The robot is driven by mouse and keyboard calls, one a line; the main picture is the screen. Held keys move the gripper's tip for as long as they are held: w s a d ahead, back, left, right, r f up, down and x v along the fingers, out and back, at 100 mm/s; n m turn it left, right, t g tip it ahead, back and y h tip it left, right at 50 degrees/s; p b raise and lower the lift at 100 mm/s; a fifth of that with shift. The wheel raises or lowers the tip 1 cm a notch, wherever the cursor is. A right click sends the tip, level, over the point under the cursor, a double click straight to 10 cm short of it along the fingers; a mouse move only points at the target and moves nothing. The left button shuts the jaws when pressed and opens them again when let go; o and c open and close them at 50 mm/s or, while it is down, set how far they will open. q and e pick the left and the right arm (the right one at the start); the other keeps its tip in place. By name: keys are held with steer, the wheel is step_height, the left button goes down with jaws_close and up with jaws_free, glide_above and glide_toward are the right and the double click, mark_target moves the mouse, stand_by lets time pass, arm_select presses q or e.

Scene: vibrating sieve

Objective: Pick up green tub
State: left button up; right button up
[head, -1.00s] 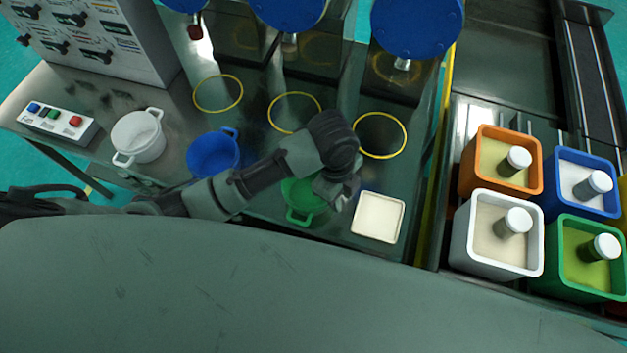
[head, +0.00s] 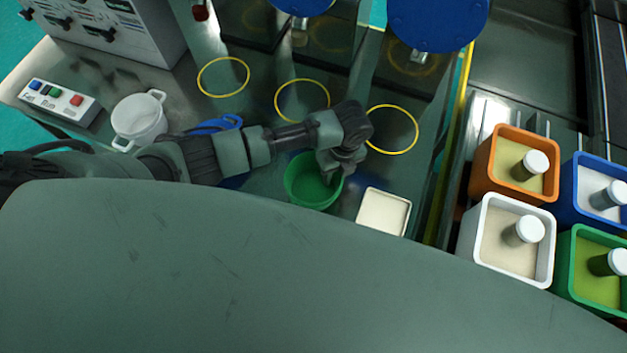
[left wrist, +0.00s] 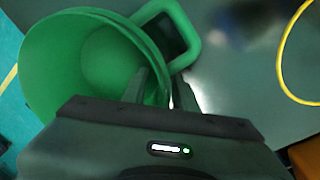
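The green tub (head: 305,188) is in the middle of the head view, in front of the middle and right yellow rings. It looks larger than before and seems raised off the table. My left gripper (head: 335,172) is at its right rim, shut on the tub's wall. In the left wrist view the tub (left wrist: 85,60) fills the upper left, open side facing the camera, with one handle at its upper right. The gripper's fingers (left wrist: 158,88) are at the rim below that handle. The tub's far handle is hidden. My right gripper is not in view.
A white tub (head: 138,122) stands at left, and a blue tub (head: 215,125) is mostly hidden behind my arm. A cream square tray (head: 384,212) lies right of the green tub. Orange (head: 494,165), white and other coloured bins stand further right. Yellow rings (head: 392,130) mark the table.

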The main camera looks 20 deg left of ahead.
arm_select(q)
steer(key=shift+f, duration=0.2)
jaws_close()
stand_by(1.3)
